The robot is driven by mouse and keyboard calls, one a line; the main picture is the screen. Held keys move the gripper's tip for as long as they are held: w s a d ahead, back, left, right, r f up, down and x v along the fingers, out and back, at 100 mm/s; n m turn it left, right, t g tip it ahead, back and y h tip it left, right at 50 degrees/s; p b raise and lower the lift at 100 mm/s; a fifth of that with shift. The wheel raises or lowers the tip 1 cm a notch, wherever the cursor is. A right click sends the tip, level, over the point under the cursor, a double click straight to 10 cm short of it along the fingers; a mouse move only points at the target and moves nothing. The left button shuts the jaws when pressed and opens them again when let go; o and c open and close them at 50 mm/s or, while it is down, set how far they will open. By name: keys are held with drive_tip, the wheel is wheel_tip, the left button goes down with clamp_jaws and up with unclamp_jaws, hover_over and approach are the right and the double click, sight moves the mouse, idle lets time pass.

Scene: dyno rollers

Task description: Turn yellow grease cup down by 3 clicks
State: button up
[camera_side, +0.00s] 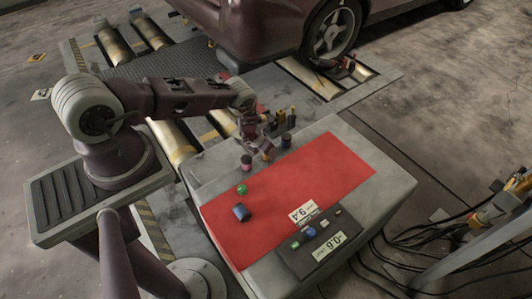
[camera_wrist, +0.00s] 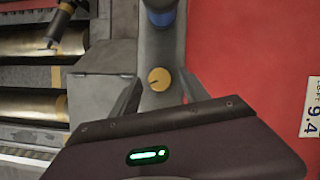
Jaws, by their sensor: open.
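The yellow grease cup (camera_wrist: 159,79) shows from above in the wrist view as a round yellow knob with a dark mark on its top. My gripper (camera_wrist: 160,95) is open, with one finger on each side of the cup. I cannot tell whether either finger touches it. In the side view my gripper (camera_side: 262,148) points down at the far edge of the grey bench, and the cup is mostly hidden there by the fingers.
A pink-topped cup (camera_side: 246,162) and a dark cup (camera_side: 286,140) stand on either side of my gripper. A blue-ringed part (camera_wrist: 161,17) is above the yellow cup in the wrist view.

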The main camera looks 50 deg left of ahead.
drive_tip(key=shift+w+f, duration=0.15)
drive_tip(key=shift+f, duration=0.2)
clamp_jaws()
drive_tip(key=shift+a+m, duration=0.2)
drive_tip(key=shift+m, duration=0.1)
drive_tip(key=m+h, duration=0.1)
drive_tip(key=m, duration=0.2)
drive_tip(key=shift+h, duration=0.3)
unclamp_jaws()
